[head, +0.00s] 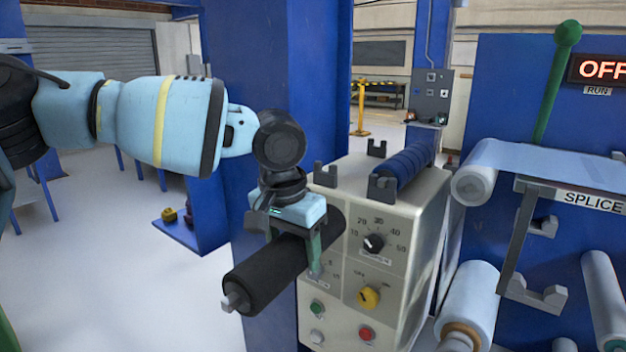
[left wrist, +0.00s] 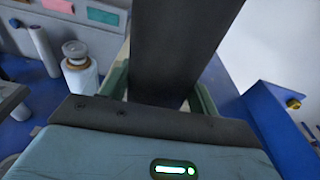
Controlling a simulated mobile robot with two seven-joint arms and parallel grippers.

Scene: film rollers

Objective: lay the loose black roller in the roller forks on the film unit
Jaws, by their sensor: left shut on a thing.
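The black roller (head: 262,280) has a grey shaft end and is held in front of the cream film unit (head: 412,225), its near end lower left. My left gripper (head: 300,258) is shut on it from above. In the left wrist view the roller (left wrist: 180,45) runs away between the green fingers (left wrist: 160,98). On top of the film unit, a near grey fork (head: 325,175) and a far grey fork (head: 376,148) stand empty. The held roller is to the front of these and lower. My right gripper is not in view.
A ribbed blue roller (head: 405,165) lies in the neighbouring forks on the unit. Knobs and buttons (head: 370,297) cover the unit's front. A blue column (head: 250,90) stands behind my left arm. At right is a splice station with white film rolls (head: 470,300).

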